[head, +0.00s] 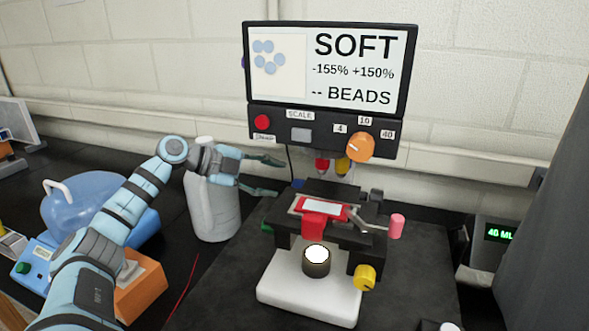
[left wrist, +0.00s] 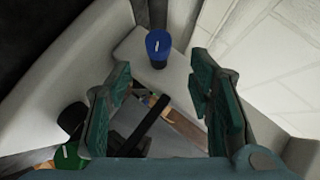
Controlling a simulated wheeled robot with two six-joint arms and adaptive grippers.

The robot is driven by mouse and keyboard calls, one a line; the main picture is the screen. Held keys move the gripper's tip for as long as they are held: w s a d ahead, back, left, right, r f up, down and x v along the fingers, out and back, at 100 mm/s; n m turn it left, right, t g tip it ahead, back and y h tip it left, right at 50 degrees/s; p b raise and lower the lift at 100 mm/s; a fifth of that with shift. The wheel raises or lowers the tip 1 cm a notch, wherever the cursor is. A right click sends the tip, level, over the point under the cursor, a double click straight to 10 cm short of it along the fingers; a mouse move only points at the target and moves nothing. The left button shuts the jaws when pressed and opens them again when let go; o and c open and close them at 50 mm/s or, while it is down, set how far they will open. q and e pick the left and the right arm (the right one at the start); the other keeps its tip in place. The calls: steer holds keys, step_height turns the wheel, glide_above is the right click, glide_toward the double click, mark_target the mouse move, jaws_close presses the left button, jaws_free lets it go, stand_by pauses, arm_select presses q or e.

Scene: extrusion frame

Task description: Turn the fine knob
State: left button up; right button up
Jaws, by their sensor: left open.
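A microscope-like instrument (head: 305,290) with a white base stands under a screen. No knob is labelled fine, so I cannot tell which it is. A blue knob (left wrist: 158,47) with a white mark shows in the left wrist view, beyond and between the fingertips; a small blue part also shows in the head view (head: 297,184). A green knob (left wrist: 68,157) is at the lower left of the wrist view. A yellow knob (head: 365,277) and a pink knob (head: 397,226) are on the instrument's right. My left gripper (head: 280,178) is open and empty, left of the instrument, apart from the blue knob.
The screen (head: 330,65) reads SOFT and BEADS; below it are a red button (head: 262,122) and an orange dial (head: 361,146). A white bottle (head: 212,215) stands behind my left forearm. A 40 ML display (head: 498,234) is at right. The dark bench before the bottle is mostly clear.

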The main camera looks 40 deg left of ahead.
mark_target(295, 182)
arm_select(q)
steer(key=x, duration=0.7)
steer(key=shift+a, duration=0.15)
steer(key=shift+w+f, duration=0.2)
steer(key=shift+s, duration=0.1)
jaws_close()
